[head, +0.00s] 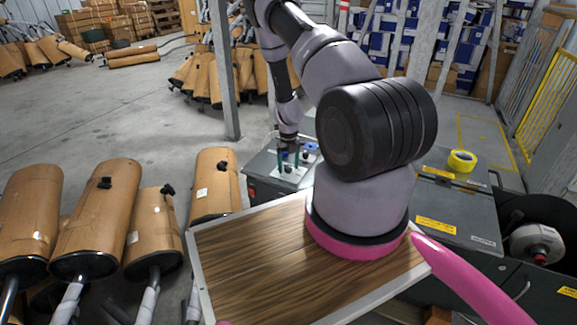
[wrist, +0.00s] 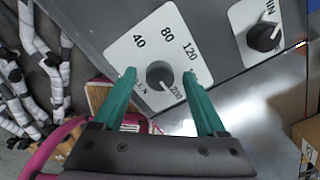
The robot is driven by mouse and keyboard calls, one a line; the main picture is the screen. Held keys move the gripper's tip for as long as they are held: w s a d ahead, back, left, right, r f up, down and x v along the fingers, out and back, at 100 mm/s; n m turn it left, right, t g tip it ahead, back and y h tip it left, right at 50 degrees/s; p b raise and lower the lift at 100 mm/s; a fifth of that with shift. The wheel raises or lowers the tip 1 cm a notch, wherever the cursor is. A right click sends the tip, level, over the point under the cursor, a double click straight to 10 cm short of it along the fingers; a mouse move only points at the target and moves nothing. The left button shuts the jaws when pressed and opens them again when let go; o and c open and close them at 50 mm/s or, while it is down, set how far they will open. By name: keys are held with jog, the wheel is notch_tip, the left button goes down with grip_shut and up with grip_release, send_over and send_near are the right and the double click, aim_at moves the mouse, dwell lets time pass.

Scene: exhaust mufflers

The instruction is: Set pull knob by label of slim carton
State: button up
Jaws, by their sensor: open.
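The pull knob (wrist: 160,75) is a dark round knob on a white dial plate marked 40, 80, 120 and 200 in the wrist view. A pale mark on it points toward the 200 side. My gripper (wrist: 160,76) is open, with one green finger on each side of this knob; contact is unclear. In the head view my gripper (head: 290,159) is over the grey control box (head: 259,164). A brown carton (wrist: 307,130) with a small white label shows at the wrist view's right edge. I cannot tell if it is the slim carton; its label is unreadable.
A second black knob (wrist: 264,37) sits on another white plate nearby. Several cardboard-wrapped mufflers (head: 100,215) stand at left, some with white labels. A wood-topped table (head: 260,255) is in front. Yellow tape (head: 461,161) lies on a grey cabinet at right.

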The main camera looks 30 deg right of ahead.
grip_shut()
